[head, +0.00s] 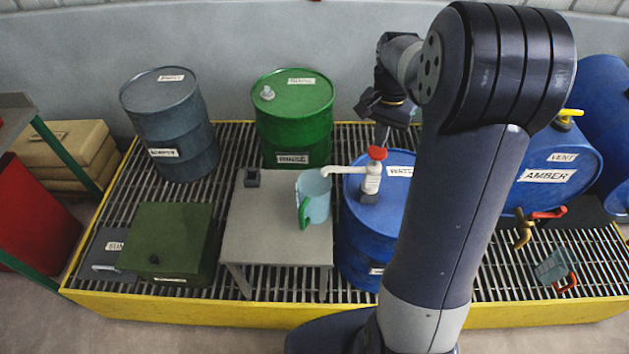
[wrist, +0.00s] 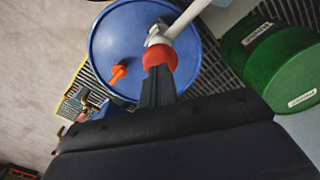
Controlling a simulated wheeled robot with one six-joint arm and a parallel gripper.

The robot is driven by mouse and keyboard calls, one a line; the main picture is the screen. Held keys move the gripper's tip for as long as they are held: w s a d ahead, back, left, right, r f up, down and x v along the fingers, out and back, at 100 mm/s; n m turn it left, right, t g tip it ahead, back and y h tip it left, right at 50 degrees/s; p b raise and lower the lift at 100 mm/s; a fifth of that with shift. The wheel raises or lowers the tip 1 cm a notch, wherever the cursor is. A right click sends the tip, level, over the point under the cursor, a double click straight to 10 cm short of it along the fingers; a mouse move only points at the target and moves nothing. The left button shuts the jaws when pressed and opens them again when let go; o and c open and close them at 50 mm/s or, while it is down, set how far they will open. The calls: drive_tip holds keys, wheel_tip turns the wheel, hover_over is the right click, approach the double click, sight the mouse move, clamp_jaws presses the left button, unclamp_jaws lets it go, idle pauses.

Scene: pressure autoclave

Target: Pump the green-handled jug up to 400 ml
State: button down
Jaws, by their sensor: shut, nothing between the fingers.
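The jug (head: 318,193) is pale and translucent with a green handle (head: 304,213). It stands upright on a grey table, under the tip of the white pump spout (head: 343,170). The pump (head: 370,180) stands on a blue drum (head: 360,225) and has a red knob (head: 377,153) on top; the knob also shows in the wrist view (wrist: 160,56). My gripper (head: 381,139) is shut and empty, its fingers pointing down at the knob. In the wrist view the fingertips (wrist: 158,72) overlap the knob's edge; I cannot tell whether they touch. The liquid level and any scale cannot be read.
The grey table (head: 265,250) also holds a small dark block (head: 252,177). Behind stand a green drum (head: 293,115) and a grey drum (head: 172,125). A green box (head: 165,240) is left. An AMBER drum (head: 555,165) with brass tap and another jug (head: 552,267) are right.

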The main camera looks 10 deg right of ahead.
sight(378, 150)
drive_tip(key=shift+f, duration=0.15)
drive_tip(key=shift+f+b, duration=1.45)
drive_tip(key=shift+f, duration=0.75)
drive_tip(key=shift+r, duration=0.1)
drive_tip(key=shift+r+p, duration=2)
drive_tip(key=shift+r, duration=0.3)
drive_tip(key=shift+f, duration=0.25)
